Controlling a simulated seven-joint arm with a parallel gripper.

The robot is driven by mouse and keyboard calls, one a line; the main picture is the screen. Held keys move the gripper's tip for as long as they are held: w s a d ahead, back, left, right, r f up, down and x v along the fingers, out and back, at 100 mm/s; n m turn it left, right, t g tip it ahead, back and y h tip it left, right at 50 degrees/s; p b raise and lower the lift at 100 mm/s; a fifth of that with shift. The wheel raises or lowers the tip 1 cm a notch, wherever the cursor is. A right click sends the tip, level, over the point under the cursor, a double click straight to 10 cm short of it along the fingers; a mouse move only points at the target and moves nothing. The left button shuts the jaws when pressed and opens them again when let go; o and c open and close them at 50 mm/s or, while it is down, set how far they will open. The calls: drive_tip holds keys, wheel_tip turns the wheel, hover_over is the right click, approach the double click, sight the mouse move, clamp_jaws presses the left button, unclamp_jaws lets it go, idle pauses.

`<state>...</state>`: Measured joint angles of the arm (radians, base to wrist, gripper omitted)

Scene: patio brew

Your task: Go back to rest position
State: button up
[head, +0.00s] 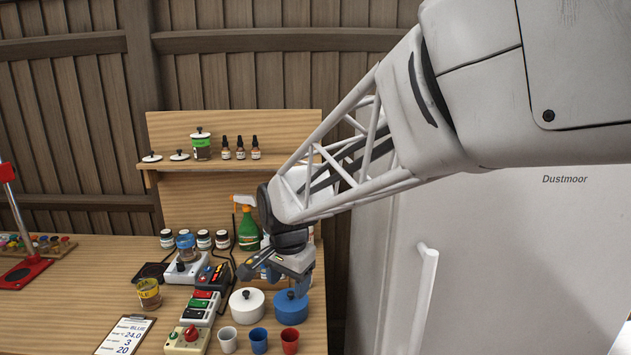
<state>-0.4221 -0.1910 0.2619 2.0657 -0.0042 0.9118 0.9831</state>
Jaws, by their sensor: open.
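My gripper (291,271) hangs at the end of my white lattice arm, above the back right part of the wooden table (60,310). It is open, and I see nothing held in it. It is over or just behind a white lidded pot (247,306) and a blue lidded pot (291,307). I cannot tell the exact gap to them. My arm reaches in from the upper right and hides part of the shelf and the table's right back corner.
A green spray bottle (248,232) stands left of my gripper. White, blue and red cups (290,341) stand at the front. Small devices (201,308), a jar (148,293) and a clipboard (125,335) lie left. A white fridge-like cabinet (470,270) stands right, its handle (425,295) jutting out.

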drive_tip(key=s+d+r+n+t, duration=0.1)
drive_tip(key=s+d+n, duration=0.5)
drive_tip(key=s+d, duration=1.7)
drive_tip(key=shift+s+d+r+t+h, duration=0.15)
drive_tip(key=shift+d+r+t+h, duration=0.15)
drive_tip(key=shift+d+r, duration=0.2)
idle(0.4)
